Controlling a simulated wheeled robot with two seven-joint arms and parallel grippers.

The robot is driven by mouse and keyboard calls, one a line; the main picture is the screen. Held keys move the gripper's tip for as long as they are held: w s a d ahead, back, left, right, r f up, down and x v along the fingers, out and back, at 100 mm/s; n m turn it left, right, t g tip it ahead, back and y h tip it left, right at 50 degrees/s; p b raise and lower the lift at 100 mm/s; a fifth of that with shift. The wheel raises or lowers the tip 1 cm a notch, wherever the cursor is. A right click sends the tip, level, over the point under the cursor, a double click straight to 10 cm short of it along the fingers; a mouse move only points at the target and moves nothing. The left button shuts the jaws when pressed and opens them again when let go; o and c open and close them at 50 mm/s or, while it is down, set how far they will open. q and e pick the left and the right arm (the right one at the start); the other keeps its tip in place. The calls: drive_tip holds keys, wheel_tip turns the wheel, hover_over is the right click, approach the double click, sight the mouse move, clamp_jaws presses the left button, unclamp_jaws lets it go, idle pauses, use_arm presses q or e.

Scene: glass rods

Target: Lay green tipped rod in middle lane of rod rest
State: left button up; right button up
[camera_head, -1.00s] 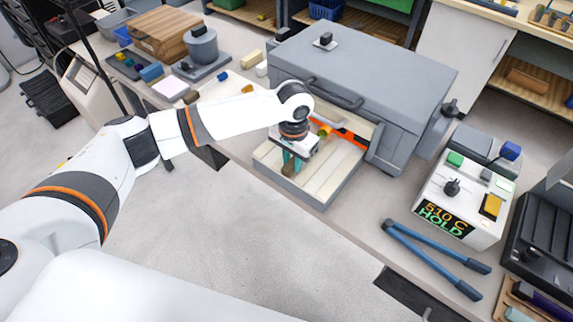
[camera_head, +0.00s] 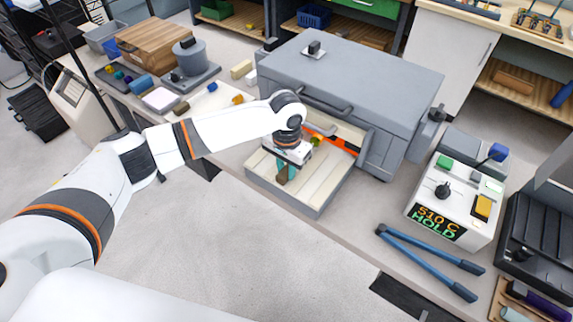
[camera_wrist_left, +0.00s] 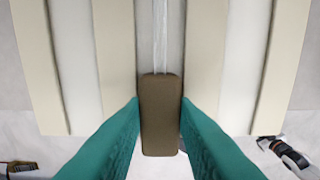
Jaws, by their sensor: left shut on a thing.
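The rod rest (camera_head: 325,185) is a pale tray with raised beige ridges and white lanes, in front of the grey kiln. My left gripper (camera_head: 284,171) is over its front part, with teal fingers shut on the brown handle (camera_wrist_left: 160,125) of the rod. In the left wrist view, the clear glass shaft (camera_wrist_left: 160,35) runs straight along the middle lane, between two ridges, and the handle reaches past the rest's front edge. A yellow-green tip (camera_head: 317,141) shows beyond the gripper, toward the kiln. I cannot tell whether the rod touches the rest. My right gripper is out of view.
The grey kiln (camera_head: 350,80) stands directly behind the rest, with a glowing orange slot (camera_head: 340,142). A wooden block (camera_head: 158,40) and a grey pot (camera_head: 195,55) are at the left.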

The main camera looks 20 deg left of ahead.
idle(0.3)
use_arm(q)
drive_tip(key=o, duration=1.1)
